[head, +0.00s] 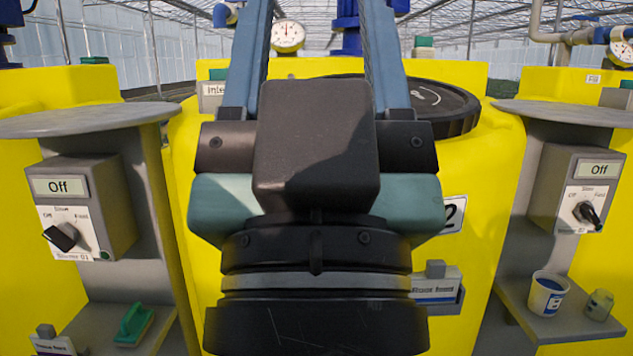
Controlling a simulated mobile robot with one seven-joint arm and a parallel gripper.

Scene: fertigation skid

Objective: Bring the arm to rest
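My arm (318,150) fills the middle of the head view, its blue links rising from the dark, teal-sided joint housing toward the top edge. The black round part of the arm (316,328) runs out of the bottom of the picture. My gripper's fingers do not show, so I cannot see whether they hold anything. No other task object is named.
Left and right control boxes (85,205) (580,190) both read "Off". Their shelves hold a green-handled item (135,322), a cup (547,292) and a small jar (598,304). Yellow tanks (490,150), one with a black lid (440,108), stand close behind my arm.

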